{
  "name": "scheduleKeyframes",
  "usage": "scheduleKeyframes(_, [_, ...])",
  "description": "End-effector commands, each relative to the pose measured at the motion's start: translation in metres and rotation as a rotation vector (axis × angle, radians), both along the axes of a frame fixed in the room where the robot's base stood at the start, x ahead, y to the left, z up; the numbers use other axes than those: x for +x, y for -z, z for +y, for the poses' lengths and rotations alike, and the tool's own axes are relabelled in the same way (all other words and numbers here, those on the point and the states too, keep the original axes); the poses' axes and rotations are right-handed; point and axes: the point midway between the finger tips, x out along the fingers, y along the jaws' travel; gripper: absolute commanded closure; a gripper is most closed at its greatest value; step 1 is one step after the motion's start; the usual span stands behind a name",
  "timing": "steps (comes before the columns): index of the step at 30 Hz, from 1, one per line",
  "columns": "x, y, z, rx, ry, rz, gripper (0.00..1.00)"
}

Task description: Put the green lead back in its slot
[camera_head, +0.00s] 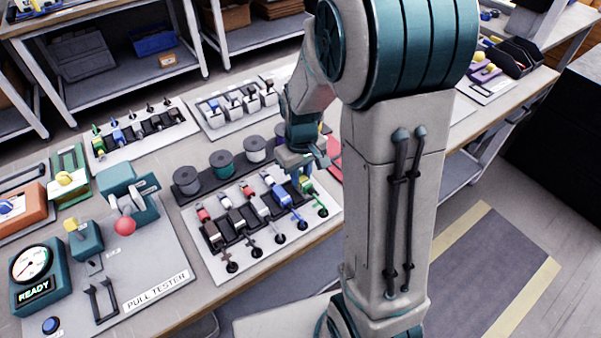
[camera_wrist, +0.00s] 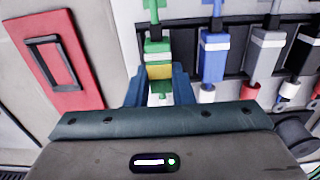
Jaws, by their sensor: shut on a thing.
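The green lead (camera_wrist: 157,50) shows in the wrist view between the two blue fingers of my gripper (camera_wrist: 160,88), which is shut on it. Its body has a green part, a white band and a yellow part. It lies in line with the blue lead beside it, at the end of the black slotted rack (camera_wrist: 183,40). In the head view the green lead (camera_head: 308,186) is at the right end of the rack on a white board (camera_head: 215,262), under my gripper (camera_head: 303,180). Whether it is fully seated in its slot I cannot tell.
A blue lead (camera_wrist: 214,55), a white-and-red lead (camera_wrist: 263,55) and dark leads sit close beside it. A red panel (camera_wrist: 65,60) lies on the other side. Grey spools (camera_head: 222,163) stand behind the rack. The pull tester (camera_head: 150,265) is at left.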

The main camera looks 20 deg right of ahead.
Motion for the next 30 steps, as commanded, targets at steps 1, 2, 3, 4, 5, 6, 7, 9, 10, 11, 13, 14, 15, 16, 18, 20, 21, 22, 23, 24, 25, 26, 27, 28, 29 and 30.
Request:
scheduleKeyframes(1, [0.0, 0.0, 0.0, 0.0, 0.0, 0.0, 1.0])
scheduleKeyframes(2, [0.0, 0.0, 0.0, 0.0, 0.0, 0.0, 1.0])
scheduleKeyframes(3, [0.0, 0.0, 0.0, 0.0, 0.0, 0.0, 1.0])
scheduleKeyframes(4, [0.0, 0.0, 0.0, 0.0, 0.0, 0.0, 1.0])
scheduleKeyframes(5, [0.0, 0.0, 0.0, 0.0, 0.0, 0.0, 1.0])
scheduleKeyframes(6, [0.0, 0.0, 0.0, 0.0, 0.0, 0.0, 1.0])
scheduleKeyframes(7, [0.0, 0.001, 0.0, 0.0, 0.0, 0.0, 1.0])
scheduleKeyframes(9, [0.0, 0.002, 0.0, 0.0, 0.0, 0.0, 1.0])
scheduleKeyframes(10, [0.0, 0.002, 0.0, 0.0, 0.0, 0.0, 1.0])
scheduleKeyframes(11, [0.0, 0.003, 0.0, 0.0, 0.0, 0.0, 1.0])
scheduleKeyframes(13, [0.0, 0.004, 0.0, 0.0, 0.0, 0.0, 1.0])
scheduleKeyframes(14, [0.0, 0.005, 0.0, 0.0, 0.0, 0.0, 1.0])
scheduleKeyframes(15, [0.0, 0.006, 0.0, 0.0, 0.0, 0.0, 1.0])
scheduleKeyframes(16, [0.0, 0.006, 0.0, 0.0, 0.0, 0.0, 1.0])
scheduleKeyframes(18, [0.0, 0.008, 0.0, 0.0, 0.0, 0.0, 1.0])
scheduleKeyframes(20, [0.0, 0.009, 0.0, 0.0, 0.0, 0.0, 1.0])
scheduleKeyframes(21, [0.0, 0.01, 0.0, 0.0, 0.0, 0.0, 1.0])
scheduleKeyframes(22, [0.0, 0.01, 0.0, 0.0, 0.0, 0.0, 1.0])
scheduleKeyframes(23, [0.0, 0.011, 0.0, 0.0, 0.0, 0.0, 1.0])
scheduleKeyframes(24, [0.0, 0.012, 0.0, 0.0, 0.0, 0.0, 1.0])
scheduleKeyframes(25, [0.0, 0.012, 0.0, 0.0, 0.0, 0.0, 1.0])
scheduleKeyframes(26, [0.0, 0.012, 0.0, 0.0, 0.0, 0.0, 1.0])
scheduleKeyframes(27, [0.0, 0.013, 0.0, 0.0, 0.0, 0.0, 1.0])
scheduleKeyframes(28, [0.0, 0.013, 0.0, 0.0, 0.0, 0.0, 1.0])
scheduleKeyframes(29, [0.0, 0.013, 0.0, 0.0, 0.0, 0.0, 1.0])
scheduleKeyframes(30, [0.0, 0.012, 0.0, 0.0, 0.0, 0.0, 1.0])
